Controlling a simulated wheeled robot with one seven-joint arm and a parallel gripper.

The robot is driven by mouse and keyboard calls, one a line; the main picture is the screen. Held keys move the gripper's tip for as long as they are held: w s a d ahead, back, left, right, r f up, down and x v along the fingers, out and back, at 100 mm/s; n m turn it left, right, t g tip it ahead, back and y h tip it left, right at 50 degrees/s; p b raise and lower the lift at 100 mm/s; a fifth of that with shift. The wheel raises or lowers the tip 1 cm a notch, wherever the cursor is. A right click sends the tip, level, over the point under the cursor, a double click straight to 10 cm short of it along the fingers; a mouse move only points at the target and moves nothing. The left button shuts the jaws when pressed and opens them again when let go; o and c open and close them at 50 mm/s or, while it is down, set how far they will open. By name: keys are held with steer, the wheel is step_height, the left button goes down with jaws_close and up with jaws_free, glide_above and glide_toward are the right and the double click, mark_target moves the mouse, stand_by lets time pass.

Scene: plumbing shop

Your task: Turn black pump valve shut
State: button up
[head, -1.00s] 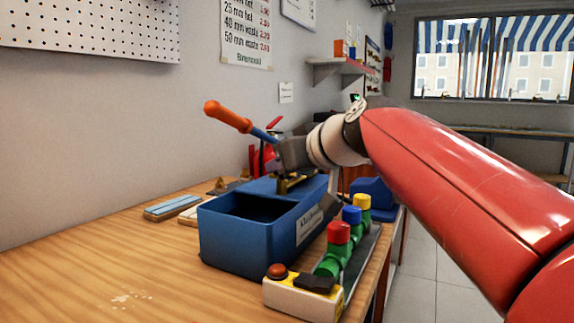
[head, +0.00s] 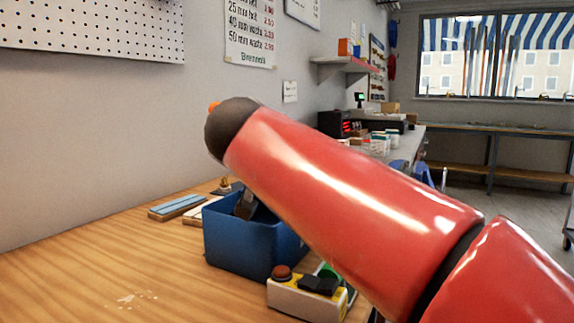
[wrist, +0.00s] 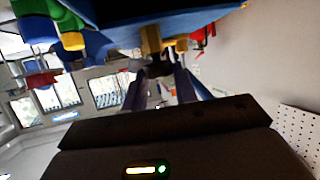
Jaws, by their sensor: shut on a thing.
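In the wrist view, my gripper (wrist: 160,75) has its two purple-blue fingers converging on a small dark thing. It is shut on that thing, but I cannot tell for sure whether it is the black valve. A brass fitting (wrist: 150,39) shows just beyond the fingertips. In the head view, my red arm hides my gripper and most of the coloured valve row. A bit of green valve body (head: 328,271) shows under the arm. A black part (head: 318,285) sits on the pale box with a red button. I cannot clearly identify the pump valve.
A blue bin (head: 235,247) stands on the wooden bench (head: 110,275), with a grey thing inside. A blue-topped block (head: 177,207) lies by the wall.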

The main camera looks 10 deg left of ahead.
steer(key=shift+a+f+m+g+h, duration=0.1)
steer(key=shift+a+m+g+h, duration=0.1)
steer(key=shift+m+h, duration=0.45)
steer(key=shift+a+f+m+g+h, duration=0.1)
steer(key=shift+m+g+h, duration=0.1)
steer(key=shift+m+h, duration=0.45)
steer(key=shift+h, duration=0.4)
steer(key=o, duration=0.7)
steer(key=shift+r, duration=0.15)
steer(key=v, duration=0.7)
steer(key=shift+s+a+r, duration=0.1)
steer(key=shift+s, duration=0.25)
